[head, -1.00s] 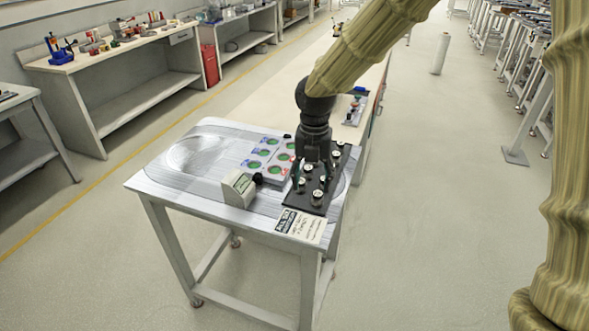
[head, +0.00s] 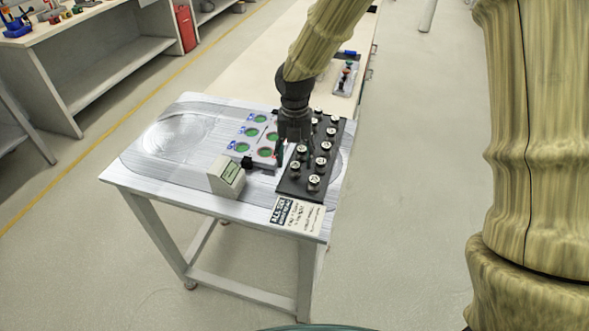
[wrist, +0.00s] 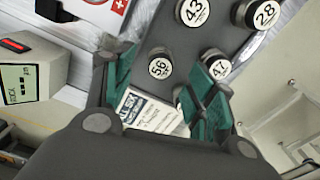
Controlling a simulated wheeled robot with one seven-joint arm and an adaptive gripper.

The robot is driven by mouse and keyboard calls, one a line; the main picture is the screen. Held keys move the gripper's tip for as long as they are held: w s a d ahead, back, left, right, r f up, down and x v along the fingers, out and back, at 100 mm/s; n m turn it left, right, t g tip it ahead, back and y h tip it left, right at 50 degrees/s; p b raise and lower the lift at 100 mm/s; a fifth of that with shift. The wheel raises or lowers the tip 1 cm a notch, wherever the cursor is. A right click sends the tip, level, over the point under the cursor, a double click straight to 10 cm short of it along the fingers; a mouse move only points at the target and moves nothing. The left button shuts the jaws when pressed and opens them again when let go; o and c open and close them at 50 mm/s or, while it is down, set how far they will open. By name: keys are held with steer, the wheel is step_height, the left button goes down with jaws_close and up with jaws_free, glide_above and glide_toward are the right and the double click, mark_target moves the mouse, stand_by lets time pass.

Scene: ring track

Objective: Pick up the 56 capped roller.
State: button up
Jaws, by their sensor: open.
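The 56 capped roller (wrist: 160,68) has a white cap with black digits and stands on a dark board (wrist: 157,33) in the wrist view. My gripper (wrist: 162,88) is open, with a teal fingertip on each side of the near part of that roller; no contact is visible. Other rollers stand close by: 43 (wrist: 194,12), 47 (wrist: 217,65) and 2.8 (wrist: 264,14). The 47 roller is partly behind the right finger. In the head view my gripper (head: 293,152) is at the left part of the dark board (head: 292,188); the number 56 cannot be read there.
A panel with green round recesses (head: 254,144) lies left of the board. A small box-shaped display device (head: 226,176) stands at the front, and a printed card (head: 296,215) lies near the table's front edge. The metal table's left part (head: 165,140) is clear.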

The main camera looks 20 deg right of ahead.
mark_target(295, 165)
steer(key=shift+w+f, duration=0.15)
steer(key=shift+f, duration=0.25)
steer(key=shift+s+f+p, duration=0.25)
steer(key=shift+f+p, duration=0.15)
steer(key=shift+f, duration=0.2)
steer(key=shift+w+d+f, duration=0.1)
steer(key=shift+w+f, duration=0.05)
steer(key=shift+f, duration=0.5)
steer(key=shift+w+f, duration=0.1)
steer(key=shift+f, duration=0.5)
steer(key=shift+s+r, duration=0.1)
steer(key=shift+s, duration=0.1)
steer(key=shift+w, duration=0.1)
steer(key=c, duration=1.2)
